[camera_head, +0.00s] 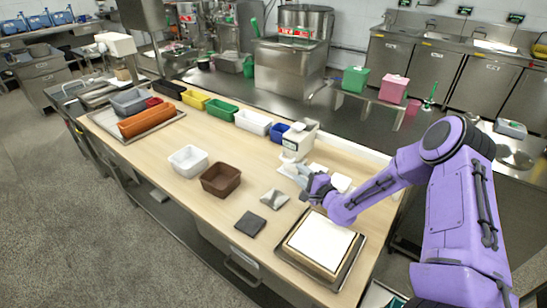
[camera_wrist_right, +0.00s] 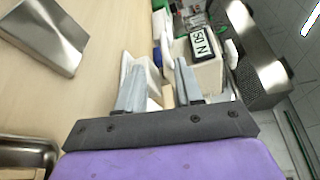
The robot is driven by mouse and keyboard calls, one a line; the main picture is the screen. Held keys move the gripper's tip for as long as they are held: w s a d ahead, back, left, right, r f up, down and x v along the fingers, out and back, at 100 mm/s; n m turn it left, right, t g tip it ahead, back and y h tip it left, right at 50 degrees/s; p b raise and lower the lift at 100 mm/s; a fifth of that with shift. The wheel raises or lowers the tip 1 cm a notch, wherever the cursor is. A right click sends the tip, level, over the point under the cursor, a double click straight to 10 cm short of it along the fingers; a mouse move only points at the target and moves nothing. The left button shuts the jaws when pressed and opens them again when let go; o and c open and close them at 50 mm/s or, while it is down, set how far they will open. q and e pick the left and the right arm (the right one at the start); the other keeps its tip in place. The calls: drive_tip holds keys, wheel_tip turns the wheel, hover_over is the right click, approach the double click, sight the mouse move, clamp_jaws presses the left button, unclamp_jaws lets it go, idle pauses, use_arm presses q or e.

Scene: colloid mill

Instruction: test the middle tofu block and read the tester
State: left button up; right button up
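The tester (camera_head: 297,142) is a white device on the wooden table; in the right wrist view its body (camera_wrist_right: 208,74) carries a display (camera_wrist_right: 201,40), tilted in the picture, with dark characters I cannot read surely. White tofu-like blocks sit beside it: one (camera_head: 340,183) lies right of my right gripper (camera_head: 303,180), another (camera_head: 317,168) just behind it. Which one is the middle block I cannot tell. In the wrist view my right gripper (camera_wrist_right: 159,88) has its fingers apart, with pale and tan surfaces showing between and beyond them; contact is unclear. My left gripper is out of view.
A framed white slab (camera_head: 318,243) on a steel tray stands at the front right. A silver piece (camera_head: 275,198), a dark square (camera_head: 249,224), a brown bin (camera_head: 221,180) and a white bin (camera_head: 188,160) lie to the left. Coloured bins line the back edge. The left front table is clear.

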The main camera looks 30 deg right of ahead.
sight(288, 162)
drive_tip(key=w, duration=0.6)
drive_tip(key=w+p, duration=0.1)
drive_tip(key=w, duration=0.2)
drive_tip(key=shift+w+a+f, duration=0.2)
drive_tip(key=shift+f, duration=0.15)
drive_tip(key=shift+w+d, duration=0.1)
drive_tip(key=shift+s+r, duration=0.25)
drive_tip(key=shift+s, duration=0.1)
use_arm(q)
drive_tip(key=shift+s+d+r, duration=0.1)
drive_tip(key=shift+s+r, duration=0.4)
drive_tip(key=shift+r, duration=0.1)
use_arm(e)
drive_tip(key=shift+w, duration=0.1)
clamp_jaws()
